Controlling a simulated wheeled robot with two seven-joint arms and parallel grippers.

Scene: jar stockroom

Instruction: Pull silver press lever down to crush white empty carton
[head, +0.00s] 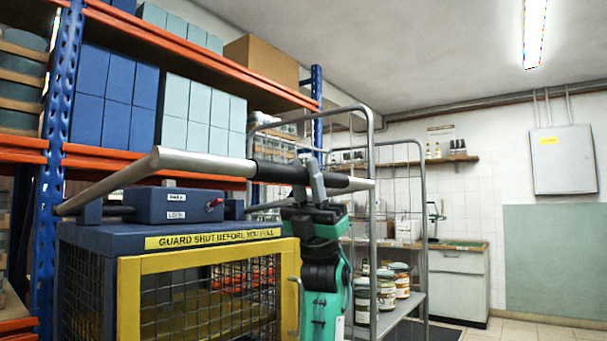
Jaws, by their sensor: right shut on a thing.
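The silver press lever (205,163) is a bar that runs across above the blue press (75,235), with side arms sloping down towards its back. My right gripper (315,180) comes up from below and is shut on the lever's black grip (275,172), near its right end. The lever stands raised above the press housing. The yellow-framed mesh guard (128,295) is on the press front, under a label telling to shut the guard before pulling. I cannot make out the white carton; mesh and dark obscure the inside. My left gripper is not in view.
An orange and blue rack (60,95) with blue boxes (118,90) stands behind the press. A grey wire trolley (425,235) with several jars (386,290) stands close on the right, just past my right arm. Open floor (530,330) lies far right.

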